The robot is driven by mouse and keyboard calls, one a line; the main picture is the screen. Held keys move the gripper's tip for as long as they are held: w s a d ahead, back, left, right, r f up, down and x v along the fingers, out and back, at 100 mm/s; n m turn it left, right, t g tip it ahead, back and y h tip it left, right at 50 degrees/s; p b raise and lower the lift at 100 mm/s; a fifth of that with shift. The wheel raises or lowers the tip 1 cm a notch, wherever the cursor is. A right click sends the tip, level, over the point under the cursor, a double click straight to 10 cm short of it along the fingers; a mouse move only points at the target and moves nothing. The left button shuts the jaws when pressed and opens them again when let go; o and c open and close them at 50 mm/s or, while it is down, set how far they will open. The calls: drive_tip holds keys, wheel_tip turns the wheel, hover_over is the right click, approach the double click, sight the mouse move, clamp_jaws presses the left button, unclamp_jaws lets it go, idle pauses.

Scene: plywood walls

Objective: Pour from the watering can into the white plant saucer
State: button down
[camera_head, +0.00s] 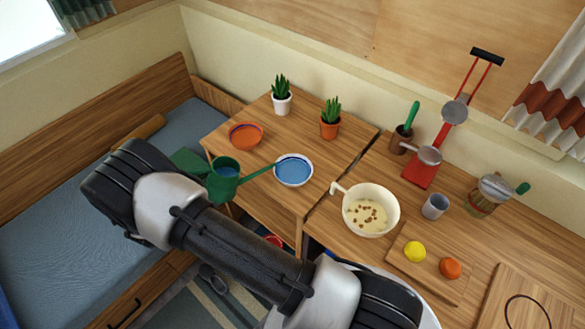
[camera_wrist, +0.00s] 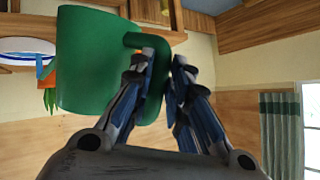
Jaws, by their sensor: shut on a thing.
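The green watering can (camera_head: 222,188) is held at the left side of the wooden table, with blue water showing in its open top. Its thin spout points right, and the tip is near the left rim of the white plant saucer (camera_head: 293,183). The saucer shows blue water inside; I cannot make out a stream from the spout. In the wrist view my gripper (camera_wrist: 164,62) is shut on the can's handle, beside the can's body (camera_wrist: 88,65). The saucer's edge (camera_wrist: 25,58) also shows there. The arm hides the gripper in the head view.
An orange saucer (camera_head: 246,135) and two potted plants (camera_head: 282,103) (camera_head: 330,128) stand behind the white saucer. To the right are a cream bowl (camera_head: 370,208), a grey cup (camera_head: 435,206), a red press (camera_head: 420,170) and a board with fruit (camera_head: 424,271). A bed (camera_head: 60,235) is at left.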

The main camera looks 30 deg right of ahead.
drive_tip(key=shift+d+r, duration=0.15)
drive_tip(key=shift+r, duration=0.05)
drive_tip(key=shift+d+r, duration=0.1)
drive_tip(key=shift+d, duration=0.05)
